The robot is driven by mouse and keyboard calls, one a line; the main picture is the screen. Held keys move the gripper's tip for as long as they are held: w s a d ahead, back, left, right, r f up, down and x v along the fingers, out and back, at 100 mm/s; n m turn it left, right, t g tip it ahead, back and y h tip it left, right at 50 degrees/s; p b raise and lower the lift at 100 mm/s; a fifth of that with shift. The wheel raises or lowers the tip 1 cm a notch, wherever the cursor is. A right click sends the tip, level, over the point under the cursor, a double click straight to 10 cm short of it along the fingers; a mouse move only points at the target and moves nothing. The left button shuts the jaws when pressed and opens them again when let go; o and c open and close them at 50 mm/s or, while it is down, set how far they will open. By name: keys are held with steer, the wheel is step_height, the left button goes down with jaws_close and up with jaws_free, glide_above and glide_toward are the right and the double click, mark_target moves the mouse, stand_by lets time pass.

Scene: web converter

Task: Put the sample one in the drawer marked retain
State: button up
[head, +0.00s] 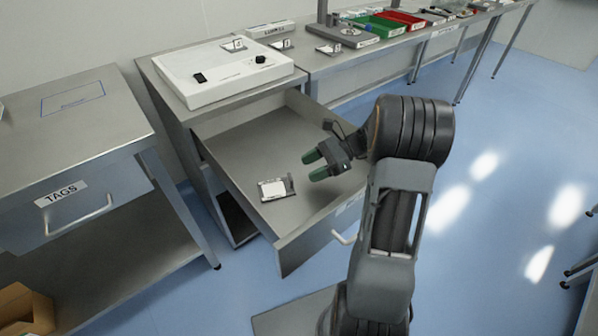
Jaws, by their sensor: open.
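An open metal drawer (292,247) is pulled out below the counter. A small flat packet with a white label (276,188) lies on its floor, toward the front left; its print is too small to read. I cannot tell for sure that it is sample one. My gripper (314,166) is open and empty, above the drawer, right of and behind the packet and apart from it. The label on the drawer's front is mostly hidden by my arm, so I cannot read its mark.
A white device (225,75) sits on the counter above the drawer. Small numbered cards (281,44) stand along the counter. A green tray (375,28) and a red tray (404,20) are farther right. A table with a drawer labelled TAGS (62,195) stands left. Blue floor is clear at right.

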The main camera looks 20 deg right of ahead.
steer(key=v, duration=0.6)
steer(key=shift+d+r+p, duration=0.1)
steer(key=shift+d+p, duration=0.15)
steer(key=shift+p, duration=0.15)
